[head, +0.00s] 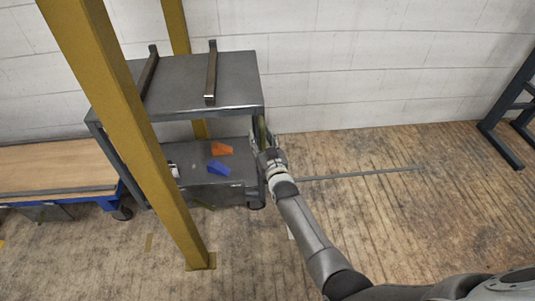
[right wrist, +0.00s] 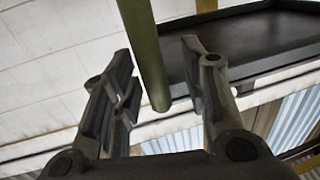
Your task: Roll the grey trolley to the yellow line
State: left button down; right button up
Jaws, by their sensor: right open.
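The grey trolley (head: 235,75) stands against the white wall, left of centre in the head view, with an upper deck and a lower shelf. Its upper deck also shows in the right wrist view (right wrist: 250,40). My right gripper (head: 264,140) is at the trolley's right end, just below the upper deck. In the right wrist view its two fingers (right wrist: 158,65) are apart, with an olive-green upright bar (right wrist: 146,50) between them. I cannot tell whether a finger touches the bar. My left gripper is out of view.
A blue, wood-topped cart (head: 60,168) is left. Floor right is mostly clear, with a thin grey strip (head: 360,173).

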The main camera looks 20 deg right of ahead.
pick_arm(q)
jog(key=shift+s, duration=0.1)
pick_arm(e)
jog(key=s, duration=1.1)
jog(key=shift+d, duration=0.15)
